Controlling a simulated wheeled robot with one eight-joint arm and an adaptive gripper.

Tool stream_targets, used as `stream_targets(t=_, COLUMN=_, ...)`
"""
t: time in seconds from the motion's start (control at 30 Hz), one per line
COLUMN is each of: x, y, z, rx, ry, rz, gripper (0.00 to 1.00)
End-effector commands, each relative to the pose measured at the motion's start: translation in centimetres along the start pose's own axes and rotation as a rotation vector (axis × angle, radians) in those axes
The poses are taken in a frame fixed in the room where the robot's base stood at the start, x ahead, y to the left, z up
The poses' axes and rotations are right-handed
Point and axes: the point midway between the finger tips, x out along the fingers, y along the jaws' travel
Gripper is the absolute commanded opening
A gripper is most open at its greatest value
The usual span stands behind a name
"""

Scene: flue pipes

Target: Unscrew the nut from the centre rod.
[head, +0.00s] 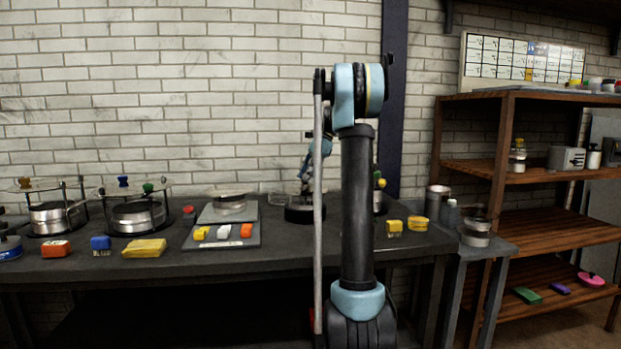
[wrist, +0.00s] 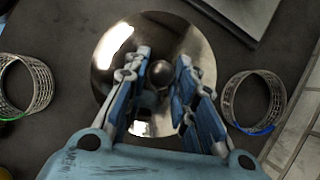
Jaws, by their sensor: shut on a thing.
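In the wrist view a shiny round metal disc (wrist: 112,52) lies below my gripper (wrist: 163,80), with a dark rounded nut (wrist: 160,72) at its centre. My blue-padded fingers stand on either side of the nut and are shut on it. The centre rod under it is hidden from this angle. In the head view my gripper (head: 306,178) points down over a dark round piece (head: 299,214) on the bench, partly hidden behind my arm. The nut cannot be made out there.
Mesh cylinders stand left (wrist: 27,85) and right (wrist: 253,100) of the disc. A wooden shelf (head: 560,238) stands further right.

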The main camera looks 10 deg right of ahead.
Motion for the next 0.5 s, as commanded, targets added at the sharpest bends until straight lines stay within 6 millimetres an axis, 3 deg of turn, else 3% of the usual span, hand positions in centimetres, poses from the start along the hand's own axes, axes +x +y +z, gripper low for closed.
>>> stream_targets(t=0.23, x=0.05, y=-0.48, z=0.05, rx=-0.215, ry=-0.001, rz=0.119, gripper=0.00)
stream_targets(t=0.5, x=0.00, y=-0.41, z=-0.04, rx=-0.249, ry=0.000, rz=0.138, gripper=0.00)
